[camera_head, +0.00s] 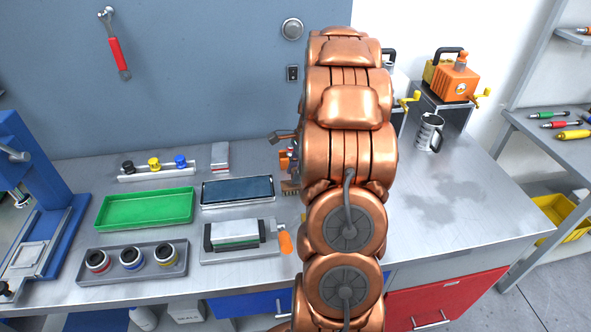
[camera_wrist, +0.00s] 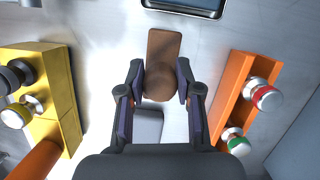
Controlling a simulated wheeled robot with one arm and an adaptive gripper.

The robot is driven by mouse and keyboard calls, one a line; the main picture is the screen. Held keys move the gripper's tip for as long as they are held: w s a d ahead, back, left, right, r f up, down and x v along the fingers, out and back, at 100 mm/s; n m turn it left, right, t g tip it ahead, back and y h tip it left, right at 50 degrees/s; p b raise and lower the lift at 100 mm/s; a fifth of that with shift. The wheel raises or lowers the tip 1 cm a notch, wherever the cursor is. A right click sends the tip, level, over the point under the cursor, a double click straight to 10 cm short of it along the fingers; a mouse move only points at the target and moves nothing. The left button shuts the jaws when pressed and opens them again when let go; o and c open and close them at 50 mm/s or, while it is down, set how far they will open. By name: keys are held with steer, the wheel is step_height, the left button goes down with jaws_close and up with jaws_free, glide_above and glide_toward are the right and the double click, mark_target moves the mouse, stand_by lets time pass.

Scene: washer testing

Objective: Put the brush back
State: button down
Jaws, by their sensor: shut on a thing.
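The brush (camera_wrist: 164,46) shows in the wrist view as a brown wooden block with a rounded end between the fingers. My gripper (camera_wrist: 158,78) is shut on that rounded end, one finger on each side. In the head view my copper arm hides most of the gripper. I cannot tell whether the bristles touch the bench.
A dark-lined tray (camera_head: 237,204) lies left of the arm on the bench (camera_head: 80,289), with a green tray (camera_head: 147,225) beyond it. A vise (camera_head: 237,256) stands in front. In the wrist view, yellow (camera_wrist: 45,80) and orange (camera_wrist: 229,99) knobbed blocks flank the gripper. The bench's right side is mostly clear.

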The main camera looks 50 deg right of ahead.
steer(key=shift+f, duration=0.1)
steer(key=c, duration=0.8)
jaws_free()
steer(key=shift+b+v, duration=1.7)
steer(key=shift+v, duration=4.45)
